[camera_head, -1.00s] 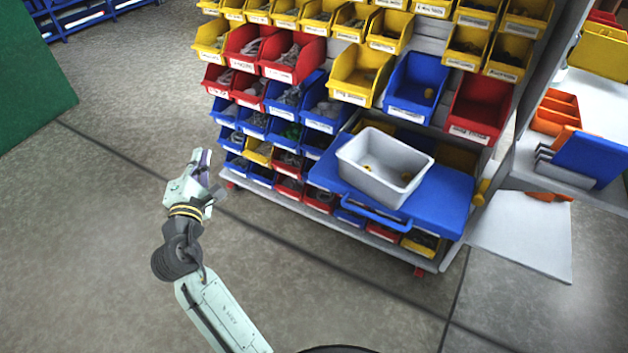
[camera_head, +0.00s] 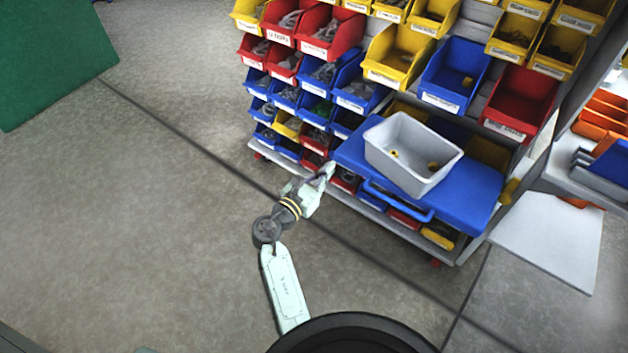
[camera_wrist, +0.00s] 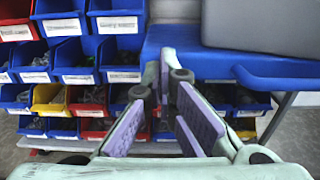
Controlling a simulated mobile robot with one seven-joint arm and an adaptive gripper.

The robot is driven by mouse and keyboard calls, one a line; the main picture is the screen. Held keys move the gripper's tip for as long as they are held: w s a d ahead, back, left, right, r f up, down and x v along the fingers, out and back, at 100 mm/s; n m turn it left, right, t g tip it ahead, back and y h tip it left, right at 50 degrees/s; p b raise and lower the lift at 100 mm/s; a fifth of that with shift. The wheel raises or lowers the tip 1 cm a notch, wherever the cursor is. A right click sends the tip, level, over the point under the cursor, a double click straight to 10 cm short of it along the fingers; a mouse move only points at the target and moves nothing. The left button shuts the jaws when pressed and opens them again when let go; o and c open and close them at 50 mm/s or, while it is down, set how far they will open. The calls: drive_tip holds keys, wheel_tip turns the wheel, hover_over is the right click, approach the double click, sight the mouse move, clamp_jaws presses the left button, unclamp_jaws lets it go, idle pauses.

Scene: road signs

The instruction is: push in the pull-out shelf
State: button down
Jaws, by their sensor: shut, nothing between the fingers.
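The pull-out shelf (camera_head: 462,200) is a blue board with a blue bar handle along its front edge. It sticks out from the bin rack, and a grey tub (camera_head: 410,165) with a few small yellowish items stands on it. My gripper (camera_head: 329,168) is at the shelf's left front corner, left of the handle. In the wrist view the shelf (camera_wrist: 190,47) and its handle (camera_wrist: 285,78) are ahead and to the right, with the grey tub above. The gripper's fingers (camera_wrist: 168,75) are shut and empty, their tips close to the shelf's front edge. I cannot tell whether they touch it.
Rows of red, yellow and blue bins (camera_head: 335,90) fill the rack above, left of and below the shelf. A yellow knob (camera_head: 510,191) is at the shelf's right. A white panel (camera_head: 550,240) stands low at the right. The floor (camera_head: 150,220) at the left is clear.

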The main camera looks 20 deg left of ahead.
sight(371, 125)
drive_tip(key=shift+x, duration=1.95)
drive_tip(key=shift+w+d, duration=0.2)
drive_tip(key=shift+w, duration=0.35)
drive_tip(key=b+x, duration=0.2)
drive_tip(key=x, duration=1.4)
drive_tip(key=shift+w+d+f, duration=0.1)
drive_tip(key=shift+w+f, duration=0.05)
drive_tip(key=shift+w, duration=0.25)
drive_tip(key=shift+b+x, duration=0.45)
drive_tip(key=shift+x, duration=0.4)
drive_tip(key=shift+r, duration=0.3)
drive_tip(key=shift+w+r, duration=0.1)
